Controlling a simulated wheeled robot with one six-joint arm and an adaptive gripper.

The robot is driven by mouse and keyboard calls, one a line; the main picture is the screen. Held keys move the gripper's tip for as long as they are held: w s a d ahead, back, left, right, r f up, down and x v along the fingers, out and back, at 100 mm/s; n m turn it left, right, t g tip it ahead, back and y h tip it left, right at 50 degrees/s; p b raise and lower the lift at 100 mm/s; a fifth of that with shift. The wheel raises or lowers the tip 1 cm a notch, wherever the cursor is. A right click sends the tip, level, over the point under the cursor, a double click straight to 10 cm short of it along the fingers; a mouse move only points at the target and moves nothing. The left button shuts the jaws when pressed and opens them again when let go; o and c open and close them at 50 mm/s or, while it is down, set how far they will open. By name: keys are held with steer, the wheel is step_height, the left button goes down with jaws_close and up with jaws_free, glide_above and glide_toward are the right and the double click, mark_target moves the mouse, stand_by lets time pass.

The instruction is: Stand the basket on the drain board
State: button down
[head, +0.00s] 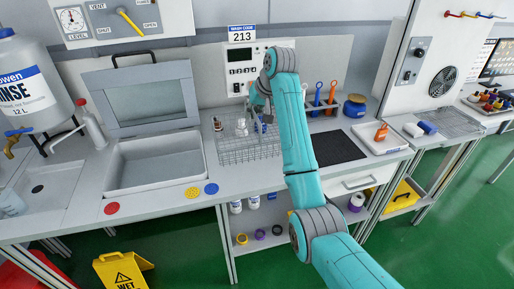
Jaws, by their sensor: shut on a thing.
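The wire basket (237,155) is on the counter to the right of the wash basin, and small bottles show inside it. My gripper (262,121) is at the basket's upper right part and is shut on the basket. The fingertips are small and partly hidden, so the exact grip point is unclear. I cannot tell whether the basket's bottom touches the counter.
The wash basin (155,186) is left of the basket. A black mat (340,148), a white tray (393,145) with an orange bottle, and a blue jar (355,106) lie between the basket and the ribbed board.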

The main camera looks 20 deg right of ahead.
glide_above(251, 138)
steer(key=s, duration=0.1)
steer(key=f, duration=0.5)
steer(key=shift+s+d+f, duration=0.15)
steer(key=shift+d, duration=0.2)
steer(key=shift+f, duration=2.15)
steer(key=c, duration=1.2)
jaws_free()
steer(key=shift+c, duration=0.2)
steer(key=v, duration=1.2)
